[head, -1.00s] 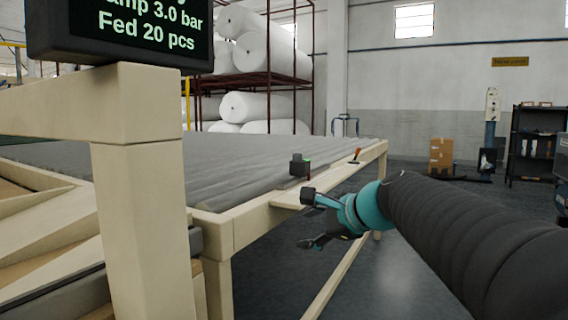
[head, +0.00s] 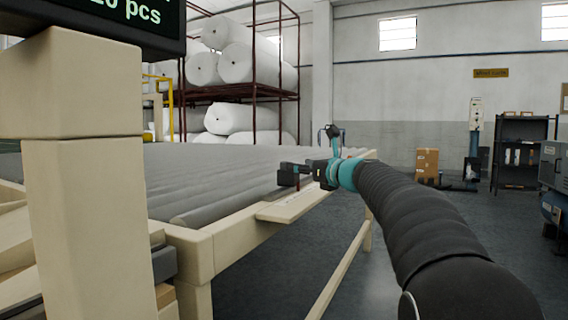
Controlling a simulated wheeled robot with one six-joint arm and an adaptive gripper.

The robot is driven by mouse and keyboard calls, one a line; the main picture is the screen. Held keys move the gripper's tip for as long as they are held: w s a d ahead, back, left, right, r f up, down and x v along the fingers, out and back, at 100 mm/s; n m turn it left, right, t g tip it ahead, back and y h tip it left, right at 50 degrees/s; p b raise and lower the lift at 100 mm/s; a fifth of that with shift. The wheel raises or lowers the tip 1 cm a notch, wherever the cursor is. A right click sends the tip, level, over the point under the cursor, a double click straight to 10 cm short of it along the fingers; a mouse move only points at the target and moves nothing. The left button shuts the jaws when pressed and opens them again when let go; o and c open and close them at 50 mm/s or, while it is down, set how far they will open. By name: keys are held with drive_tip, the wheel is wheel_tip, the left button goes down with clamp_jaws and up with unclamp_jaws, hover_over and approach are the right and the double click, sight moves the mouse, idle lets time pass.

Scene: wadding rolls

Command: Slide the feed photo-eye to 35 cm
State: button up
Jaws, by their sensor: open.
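The feed photo-eye (head: 287,179) is a small dark block on the side rail of the roller table, with a touch of red on its right side. A pale ledge strip (head: 292,206) runs along the rail beside it; no scale marks are legible. My gripper (head: 309,149) is open at the photo-eye, its fingers spread, one pointing left over the block and one pointing up. The near finger and wrist hide part of the photo-eye, and I cannot tell whether they touch.
The roller table (head: 215,180) fills the left middle. A rack with white wadding rolls (head: 240,66) is behind. Cardboard boxes (head: 427,163) and a dark shelf (head: 520,155) stand right. Floor right of the table is open.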

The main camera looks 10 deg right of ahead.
sight(285, 163)
drive_tip(key=p+x, duration=0.1)
drive_tip(key=x, duration=0.6)
drive_tip(key=shift+w+a, duration=0.2)
drive_tip(key=shift+w, duration=0.05)
clamp_jaws()
